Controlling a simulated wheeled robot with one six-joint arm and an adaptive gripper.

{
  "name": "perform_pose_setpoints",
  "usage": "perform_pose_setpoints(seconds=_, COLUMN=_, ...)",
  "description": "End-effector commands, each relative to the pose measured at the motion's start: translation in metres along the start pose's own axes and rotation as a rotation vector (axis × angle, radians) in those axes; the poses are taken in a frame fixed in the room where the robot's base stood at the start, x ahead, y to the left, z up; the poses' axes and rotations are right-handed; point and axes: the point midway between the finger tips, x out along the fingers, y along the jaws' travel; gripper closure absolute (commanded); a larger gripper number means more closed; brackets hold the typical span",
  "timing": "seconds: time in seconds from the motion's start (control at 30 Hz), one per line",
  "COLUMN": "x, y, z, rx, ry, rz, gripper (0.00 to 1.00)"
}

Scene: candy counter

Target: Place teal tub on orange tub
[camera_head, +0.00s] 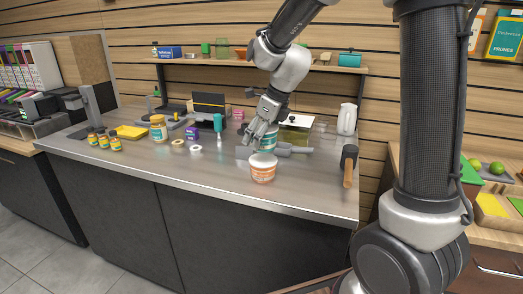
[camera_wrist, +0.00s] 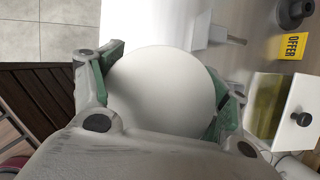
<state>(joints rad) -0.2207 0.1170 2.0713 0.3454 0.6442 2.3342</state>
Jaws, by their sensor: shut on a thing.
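The orange tub (camera_head: 263,172), white with an orange label, stands upright near the front edge of the counter. My gripper (camera_head: 262,136) is shut on the teal tub (camera_head: 269,140), whose teal label partly shows behind the fingers. In the head view the teal tub appears just above and slightly behind the orange tub; I cannot tell whether they touch. In the wrist view the teal tub's round white top (camera_wrist: 165,88) fills the space between my green-padded fingers, and the orange tub is hidden.
A mallet (camera_head: 348,166) and a white jug (camera_head: 347,119) stand to the right. A shelf (camera_head: 210,63) runs behind. The front left counter is clear.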

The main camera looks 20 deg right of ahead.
Motion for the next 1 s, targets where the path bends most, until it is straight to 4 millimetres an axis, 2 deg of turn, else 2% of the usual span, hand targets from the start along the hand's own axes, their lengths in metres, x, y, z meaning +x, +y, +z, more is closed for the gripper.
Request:
perform_pose_setpoints(seconds=0.3, x=0.035, y=0.0, z=-0.015, rx=0.002, ry=0.0, rz=0.0, gripper=0.62)
perform_pose_setpoints(seconds=0.67, x=0.04, y=0.0, z=-0.016, rx=0.0, ry=0.0, rz=0.0, gripper=0.62)
perform_pose_setpoints(seconds=0.7, x=0.04, y=0.0, z=-0.017, rx=0.0, ry=0.0, rz=0.0, gripper=0.2)
perform_pose_setpoints(seconds=0.8, x=0.039, y=0.0, z=-0.016, rx=0.0, ry=0.0, rz=0.0, gripper=0.02)
perform_pose_setpoints(seconds=1.0, x=0.039, y=0.0, z=-0.016, rx=0.0, ry=0.0, rz=0.0, gripper=0.02)
